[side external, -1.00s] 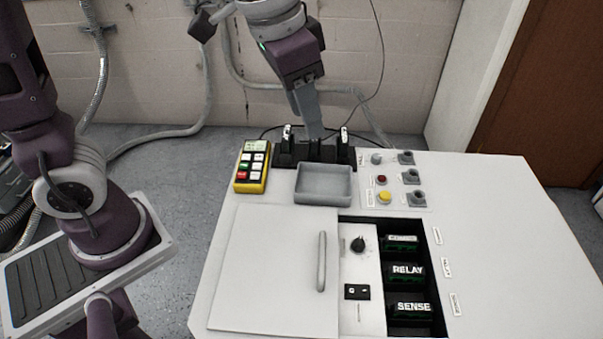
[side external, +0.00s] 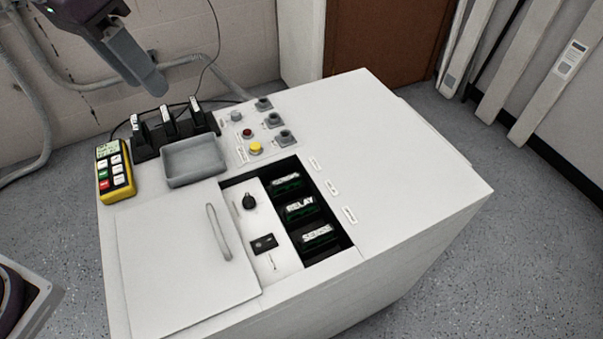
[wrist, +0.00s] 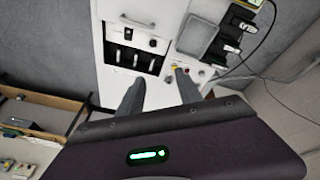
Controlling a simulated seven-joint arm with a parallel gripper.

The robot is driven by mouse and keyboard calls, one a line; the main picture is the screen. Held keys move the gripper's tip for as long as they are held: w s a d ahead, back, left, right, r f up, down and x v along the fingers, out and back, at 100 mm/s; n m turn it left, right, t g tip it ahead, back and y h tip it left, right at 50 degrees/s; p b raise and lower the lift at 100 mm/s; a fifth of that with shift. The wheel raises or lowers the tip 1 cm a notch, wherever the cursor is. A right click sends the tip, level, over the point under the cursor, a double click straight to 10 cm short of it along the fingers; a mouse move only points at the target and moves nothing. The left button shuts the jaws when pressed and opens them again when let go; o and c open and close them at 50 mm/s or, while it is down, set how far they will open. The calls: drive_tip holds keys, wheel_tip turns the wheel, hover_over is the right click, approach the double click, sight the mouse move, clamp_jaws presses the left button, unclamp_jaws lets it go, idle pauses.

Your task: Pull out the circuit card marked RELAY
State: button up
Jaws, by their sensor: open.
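The RELAY card (side external: 300,207) is the middle of three dark green cards in the open black recess of the white cabinet, its white label facing up. The top card (side external: 286,184) has a label too blurred to read, and the SENSE card (side external: 317,236) is nearest the front. My gripper (side external: 157,86) is at the upper left, above and behind the black rack, well away from the cards. In the wrist view my gripper (wrist: 160,88) shows two spread fingers with nothing between them. The recess (wrist: 132,60) is beyond the fingers there, its labels unreadable.
A black rack (side external: 172,137) with several upright pieces, a grey tray (side external: 194,162) and a yellow handheld device (side external: 115,171) stand at the back left. Buttons and grey sockets (side external: 272,119) lie behind the recess. A lid with a handle (side external: 217,232) is left. The cabinet's right side is clear.

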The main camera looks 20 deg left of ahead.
drive_tip(key=w+d+f+m+g, duration=0.2)
drive_tip(key=w+d+f, duration=0.6)
drive_tip(key=d+f, duration=0.1)
drive_tip(key=m+y, duration=0.2)
drive_tip(key=m, duration=0.2)
hover_over(307, 201)
drive_tip(key=shift+g, duration=0.3)
wheel_tip(307, 201, down, 16)
drive_tip(key=shift+r, duration=0.1)
wheel_tip(307, 201, down, 7)
drive_tip(key=shift+s+r, duration=0.1)
drive_tip(key=shift+r, duration=0.05)
drive_tip(key=shift+f, duration=0.4)
clamp_jaws()
